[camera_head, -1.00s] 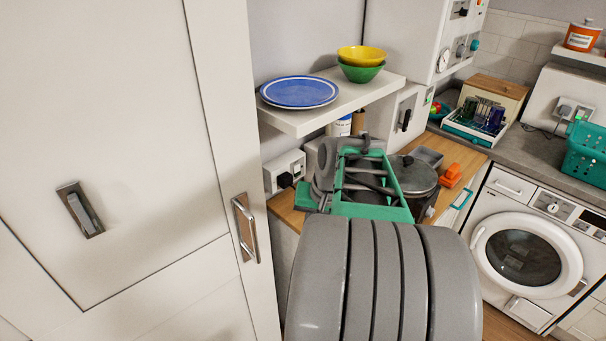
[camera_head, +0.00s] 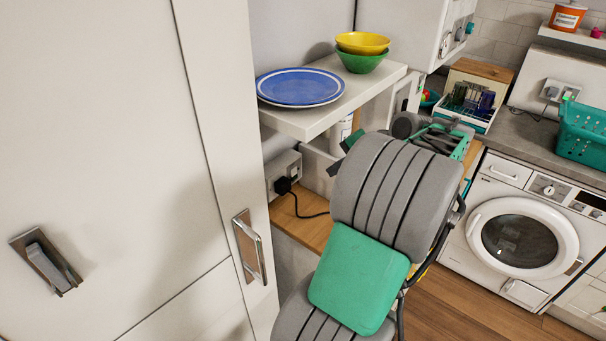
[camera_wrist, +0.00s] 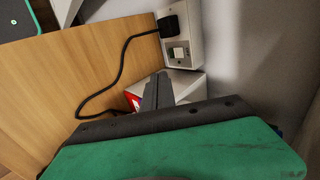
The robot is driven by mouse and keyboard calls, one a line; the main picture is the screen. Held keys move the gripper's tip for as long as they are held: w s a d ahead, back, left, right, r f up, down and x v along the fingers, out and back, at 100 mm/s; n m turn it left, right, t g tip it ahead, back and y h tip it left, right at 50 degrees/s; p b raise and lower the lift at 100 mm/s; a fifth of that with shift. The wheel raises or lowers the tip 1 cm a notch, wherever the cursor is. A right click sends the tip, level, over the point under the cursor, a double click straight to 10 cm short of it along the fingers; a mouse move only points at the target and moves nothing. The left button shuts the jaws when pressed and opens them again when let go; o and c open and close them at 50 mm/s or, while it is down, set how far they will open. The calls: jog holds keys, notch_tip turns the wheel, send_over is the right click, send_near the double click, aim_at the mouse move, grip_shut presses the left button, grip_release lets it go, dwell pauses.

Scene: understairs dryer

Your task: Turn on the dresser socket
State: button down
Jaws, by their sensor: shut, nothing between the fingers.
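The dresser socket (camera_head: 284,172) is a white double-width box on the wall below the shelf, with a black plug and cord in it. In the wrist view the socket (camera_wrist: 194,45) shows at the top, with the black plug (camera_wrist: 169,27) in it and a small white square switch (camera_wrist: 178,53) beside the plug. I cannot tell the switch's position. My gripper (camera_wrist: 158,78) is shut and empty, its grey fingers pointing toward the socket, apparently short of the switch. In the head view my arm hides most of the gripper.
The black cord (camera_wrist: 119,75) curves over the wooden dresser top (camera_wrist: 70,85). A white and red object (camera_wrist: 135,98) lies near my fingers. Above the socket is a shelf (camera_head: 300,122) with a blue plate (camera_head: 300,87) and bowls (camera_head: 362,52). A tall cabinet (camera_head: 215,120) stands left.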

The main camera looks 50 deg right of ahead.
aim_at(295, 175)
jog(key=shift+w+r+p+x, duration=0.25)
jog(key=shift+w+r+x, duration=0.05)
jog(key=shift+x, duration=1.9)
jog(key=shift+w+r+p+x, duration=0.25)
jog(key=shift+w+r+x, duration=0.1)
jog(key=shift+x, duration=1.85)
jog(key=shift+w+r+p+x, duration=0.25)
jog(key=shift+w+x, duration=0.05)
jog(key=shift+x, duration=1.9)
jog(key=shift+a, duration=0.1)
jog(key=shift+w+a+f, duration=0.1)
jog(key=shift+w+a, duration=0.05)
jog(key=shift+d, duration=0.25)
jog(key=shift+a, duration=0.15)
jog(key=shift+r+p, duration=0.75)
jog(key=shift+r, duration=0.2)
